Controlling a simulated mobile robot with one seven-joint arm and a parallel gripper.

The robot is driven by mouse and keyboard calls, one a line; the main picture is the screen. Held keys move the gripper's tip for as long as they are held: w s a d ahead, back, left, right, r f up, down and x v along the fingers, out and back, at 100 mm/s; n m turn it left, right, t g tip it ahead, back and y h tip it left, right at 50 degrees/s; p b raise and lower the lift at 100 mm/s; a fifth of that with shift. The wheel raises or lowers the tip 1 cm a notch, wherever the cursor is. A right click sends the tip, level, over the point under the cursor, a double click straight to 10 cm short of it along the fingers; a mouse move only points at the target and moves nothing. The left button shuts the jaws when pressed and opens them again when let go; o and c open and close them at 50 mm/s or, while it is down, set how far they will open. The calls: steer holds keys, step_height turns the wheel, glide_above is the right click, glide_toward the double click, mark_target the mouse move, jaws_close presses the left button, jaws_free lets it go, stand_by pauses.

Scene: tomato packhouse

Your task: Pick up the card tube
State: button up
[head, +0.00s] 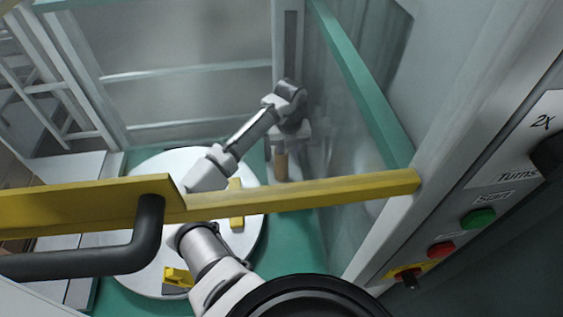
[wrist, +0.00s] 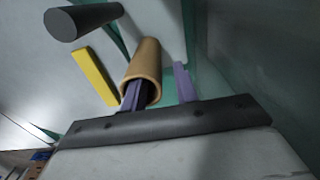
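The card tube (wrist: 146,62) is a tan, hollow cylinder with its near open end facing the wrist camera. In the head view it shows as a small brown upright piece (head: 281,166) just below my wrist. My gripper (wrist: 160,73) has two purple fingers, spread apart. The left finger overlaps the tube's dark mouth; I cannot tell whether it is inside it or only in front. The right finger is outside the tube's right side, with a gap to it. In the head view the fingers are too small to make out.
A white round table (head: 250,235) carries yellow blocks (head: 237,205). A clear panel with a green frame (head: 368,95) stands close right. Green and red buttons (head: 478,219) are on the right post.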

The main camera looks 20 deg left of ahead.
jaws_close()
step_height(320, 180, up, 12)
steer(key=p, duration=0.7)
steer(key=s+a+b, duration=0.1)
steer(key=s+a, duration=0.1)
steer(key=a, duration=0.4)
steer(key=s+a+b, duration=0.1)
steer(key=s+a, duration=0.2)
steer(key=a, duration=0.3)
steer(key=s+a+r+b, duration=0.1)
steer(key=s+a, duration=0.1)
steer(key=a, duration=0.4)
steer(key=shift+s+a, duration=0.25)
steer(key=shift+s, duration=0.1)
